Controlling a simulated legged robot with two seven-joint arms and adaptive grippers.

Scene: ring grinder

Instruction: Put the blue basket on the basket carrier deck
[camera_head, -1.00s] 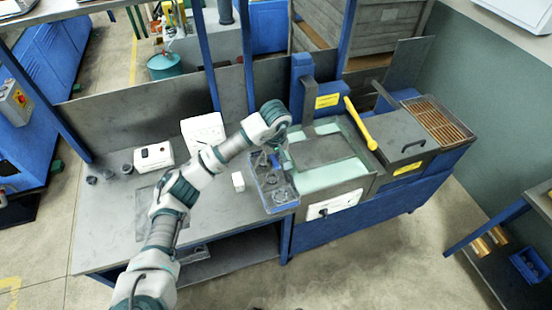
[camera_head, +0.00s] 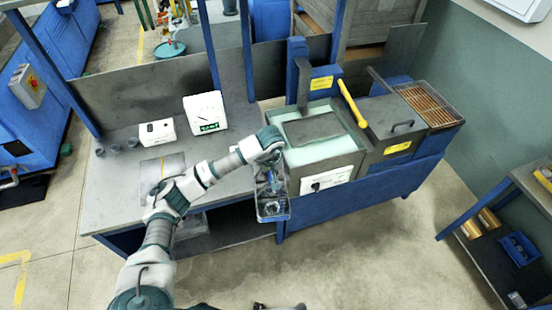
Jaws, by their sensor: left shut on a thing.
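The blue basket (camera_head: 273,211) hangs from my left gripper (camera_head: 269,168), at the front right corner of the grey workbench, beside the machine. The gripper is shut on it from above. Grey metal parts show inside the basket, though the gripper partly hides them. A flat dark plate (camera_head: 313,129), which looks like the basket carrier deck, lies in the pale green open bath of the blue machine, right of and behind the basket. It looks empty. My right gripper is not clearly in view.
A yellow lever (camera_head: 352,104) and a dark upright post (camera_head: 303,86) stand by the bath. A dark lidded box (camera_head: 392,122) is on its right. White instruments (camera_head: 205,113) stand at the back of the workbench (camera_head: 120,195). Floor in front is clear.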

